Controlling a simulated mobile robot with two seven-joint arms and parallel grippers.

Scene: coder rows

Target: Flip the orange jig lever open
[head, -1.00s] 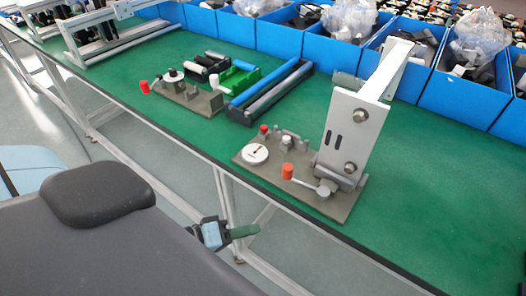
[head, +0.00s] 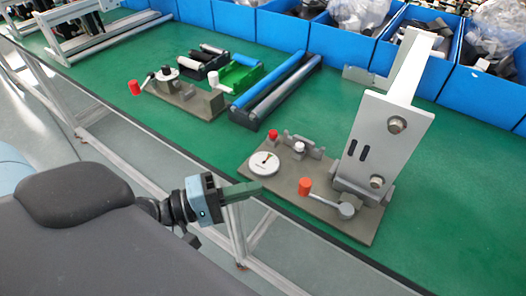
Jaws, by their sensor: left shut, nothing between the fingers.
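The near grey jig (head: 330,222) sits by the green table's front edge. Its lever (head: 325,203) has an orange cylindrical knob (head: 305,187) at the left end and a round grey hub at the right end. The lever lies low over the base plate. My left gripper (head: 257,189) is shut and empty, with its dark green fingers pointing right toward the jig. It is left of the orange knob, apart from it in the picture, near the base plate's left corner. My right gripper is not in view.
The near jig carries a white dial (head: 264,163), a small red knob (head: 272,135) and a tall white plate (head: 384,140). A second jig (head: 185,100) with a red-orange knob (head: 134,88) stands farther left. Blue bins (head: 285,40) line the back. Green table shows between the jigs.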

